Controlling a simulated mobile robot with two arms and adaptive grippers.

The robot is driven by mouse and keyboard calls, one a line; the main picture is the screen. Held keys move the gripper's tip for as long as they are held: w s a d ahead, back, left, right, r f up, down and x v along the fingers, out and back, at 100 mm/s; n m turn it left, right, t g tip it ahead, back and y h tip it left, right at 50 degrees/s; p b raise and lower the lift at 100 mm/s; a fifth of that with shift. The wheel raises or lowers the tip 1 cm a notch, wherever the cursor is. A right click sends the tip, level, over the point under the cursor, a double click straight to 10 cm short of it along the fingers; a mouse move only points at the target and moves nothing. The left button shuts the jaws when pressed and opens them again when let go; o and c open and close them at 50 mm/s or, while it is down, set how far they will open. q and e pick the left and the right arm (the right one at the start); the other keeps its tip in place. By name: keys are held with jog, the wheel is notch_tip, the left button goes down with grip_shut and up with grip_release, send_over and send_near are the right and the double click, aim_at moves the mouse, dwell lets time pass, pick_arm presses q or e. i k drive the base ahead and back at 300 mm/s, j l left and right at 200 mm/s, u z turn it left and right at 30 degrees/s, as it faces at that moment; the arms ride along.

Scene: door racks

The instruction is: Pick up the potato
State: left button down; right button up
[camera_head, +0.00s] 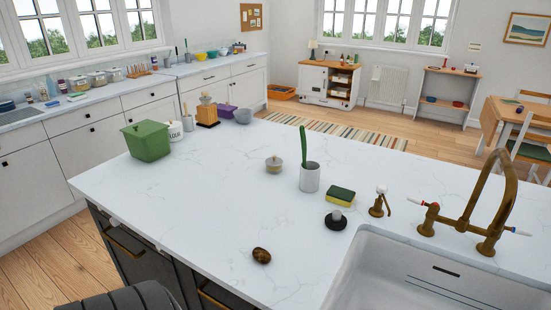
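A small dark brown, roundish object with lighter patches, which looks like the potato (261,256), lies on the white marbled island countertop (200,215). It sits near the front edge, left of the sink, with clear counter around it. Nothing covers it and no gripper touches it. Neither of my grippers shows in the head view, so their state cannot be seen.
The white sink (440,285) with a brass faucet (475,215) lies to the right. A sponge (340,196), a dark round holder (336,220), a cup (309,177) with a green utensil, a small jar (274,165) and a green box (147,140) stand farther back.

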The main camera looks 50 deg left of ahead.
aim_at(262, 256)
jog(key=j+u, duration=0.1)
jog(key=u, duration=1.55)
jog(key=j+z, duration=0.35)
jog(key=j, duration=0.45)
jog(key=j+z, duration=0.35)
jog(key=j, duration=0.5)
